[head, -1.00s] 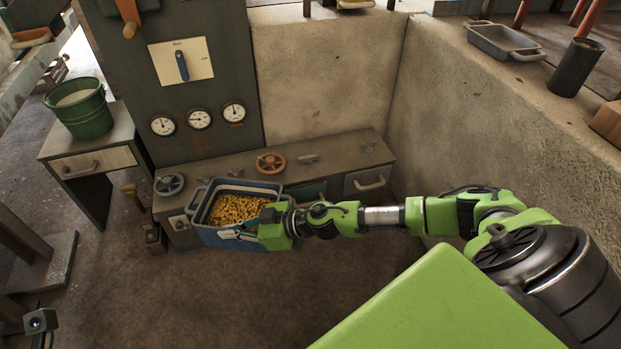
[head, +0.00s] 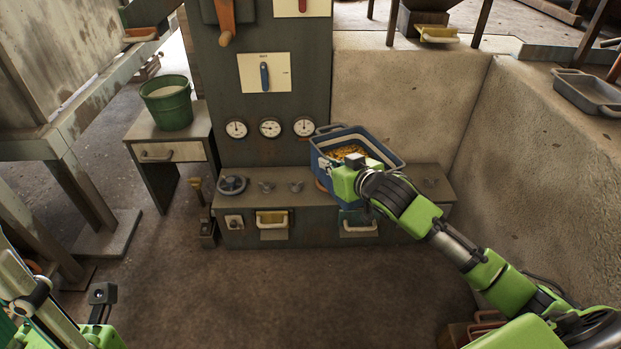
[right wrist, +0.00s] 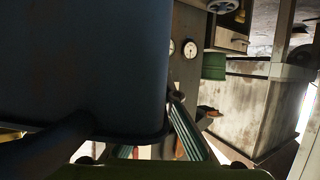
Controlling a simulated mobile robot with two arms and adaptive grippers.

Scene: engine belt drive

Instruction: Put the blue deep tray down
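The blue deep tray (head: 320,158), with a pale rim and many small yellow-orange pieces inside, is in front of the gauge panel and over the grey bench in the head view. My right gripper (head: 346,172) is shut on the tray's near side. The tray looks raised off the bench, but its underside is hidden, so I cannot tell the gap. In the right wrist view the tray's dark wall (right wrist: 90,60) fills the upper left, with a ribbed finger (right wrist: 188,130) at its edge. Parts of my left arm show at the lower left; its fingers do not show.
The bench (head: 285,180) carries a dark handwheel (head: 232,185) and small knobs; an orange wheel is mostly hidden behind the tray. A green bucket (head: 167,103) stands on a side table (head: 168,152). A grey tray (head: 588,92) sits on the right wall.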

